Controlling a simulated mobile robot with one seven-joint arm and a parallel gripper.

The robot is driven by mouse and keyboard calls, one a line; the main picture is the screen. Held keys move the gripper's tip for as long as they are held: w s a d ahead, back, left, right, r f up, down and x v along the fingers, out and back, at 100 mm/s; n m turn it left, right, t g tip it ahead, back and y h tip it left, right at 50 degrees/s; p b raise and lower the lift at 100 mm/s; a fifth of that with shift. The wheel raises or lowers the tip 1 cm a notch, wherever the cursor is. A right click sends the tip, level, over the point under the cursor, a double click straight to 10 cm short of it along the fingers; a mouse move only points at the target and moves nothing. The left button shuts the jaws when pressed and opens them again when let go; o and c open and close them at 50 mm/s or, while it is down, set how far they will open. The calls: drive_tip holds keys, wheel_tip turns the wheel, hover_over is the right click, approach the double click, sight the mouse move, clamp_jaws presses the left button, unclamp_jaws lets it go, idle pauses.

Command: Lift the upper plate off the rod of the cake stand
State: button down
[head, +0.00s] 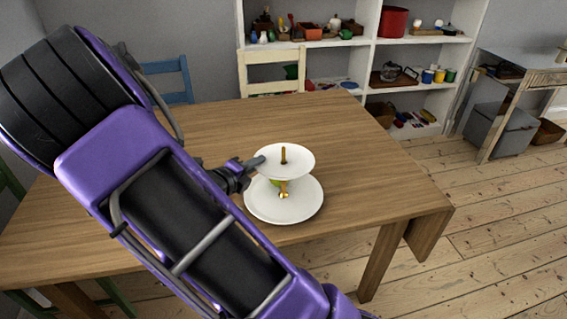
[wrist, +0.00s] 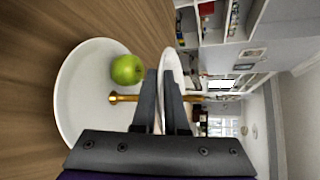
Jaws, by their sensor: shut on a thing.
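The cake stand has a wide white lower plate (head: 302,211), a smaller white upper plate (head: 300,164) and a gold-brown rod (head: 283,155). The rod's top sticks up through the middle of the upper plate. My gripper (head: 259,162) is shut on the upper plate's left rim. In the wrist view my gripper (wrist: 161,74) has one finger on each side of the upper plate (wrist: 172,63), seen edge-on. The rod (wrist: 126,98) runs from the lower plate (wrist: 75,92) toward it. A green apple (wrist: 127,69) sits on the lower plate, mostly hidden in the head view.
The stand is near the front edge of the wooden table (head: 205,128), which is otherwise clear. A cream chair (head: 272,57) and a blue chair (head: 170,68) stand behind it. White shelves (head: 357,55) with many items line the wall.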

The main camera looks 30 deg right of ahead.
drive_tip(key=shift+r, duration=0.1)
idle(0.7)
wheel_tip(320, 180, up, 10)
drive_tip(key=p, duration=0.3)
drive_tip(key=shift+p, duration=0.35)
drive_tip(key=shift+p, duration=0.4)
